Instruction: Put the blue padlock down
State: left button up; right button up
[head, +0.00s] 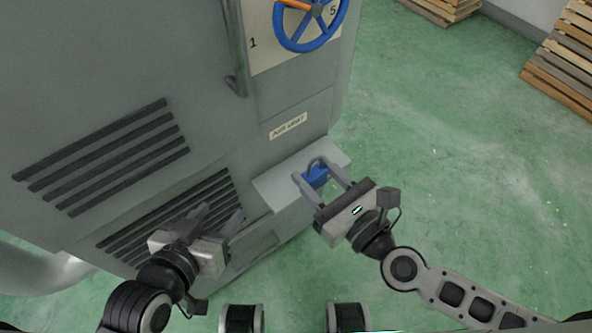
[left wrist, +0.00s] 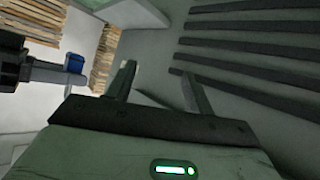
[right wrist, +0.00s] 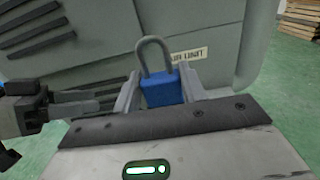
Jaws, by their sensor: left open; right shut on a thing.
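The blue padlock (head: 316,177) has a blue body and a grey shackle. My right gripper (head: 323,180) is shut on its body, with the shackle pointing away from the gripper. In the head view it appears over the small grey shelf (head: 275,187) on the cabinet's front; whether it touches the shelf I cannot tell. The padlock (right wrist: 162,90) sits between the fingers in the right wrist view, shackle up. It also shows in the left wrist view (left wrist: 74,63). My left gripper (head: 219,215) is open and empty before the cabinet's lower vents.
The grey cabinet (head: 200,60) fills the left and middle, with slotted vents, a vertical handle (head: 236,60) and a blue handwheel (head: 300,47) on a numbered plate. Wooden pallets (head: 565,60) stand at the back right. The green floor on the right is clear.

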jog(key=w+a+f+b, duration=0.1)
jog(key=w+f, duration=0.1)
jog(key=w+a+f+b, duration=0.1)
jog(key=w+f, duration=0.1)
jog(key=w, duration=0.1)
jog(key=w+a+f+b, duration=0.1)
jog(key=w+f, duration=0.1)
jog(key=shift+w+a+f, duration=0.2)
jog(key=shift+w+f, duration=0.05)
jog(key=shift+w+a+f+b, duration=0.15)
jog(key=shift+w+f+b, duration=0.25)
jog(key=shift+b, duration=0.1)
jog(key=f, duration=0.1)
jog(key=f+b, duration=0.2)
jog(key=shift+w+a+f, duration=0.15)
jog(key=shift+w+f, duration=0.05)
jog(key=shift+w, duration=0.05)
jog(key=shift+f, duration=0.15)
pick_arm(q)
notch_tip(320, 180, down, 9)
jog(key=d+g, duration=0.1)
jog(key=d, duration=0.1)
jog(key=shift+w+g+h, duration=0.3)
jog(key=shift+w, duration=0.15)
jog(key=shift+d+f, duration=0.1)
jog(key=shift+f, duration=0.15)
pick_arm(e)
jog(key=shift+f, duration=0.15)
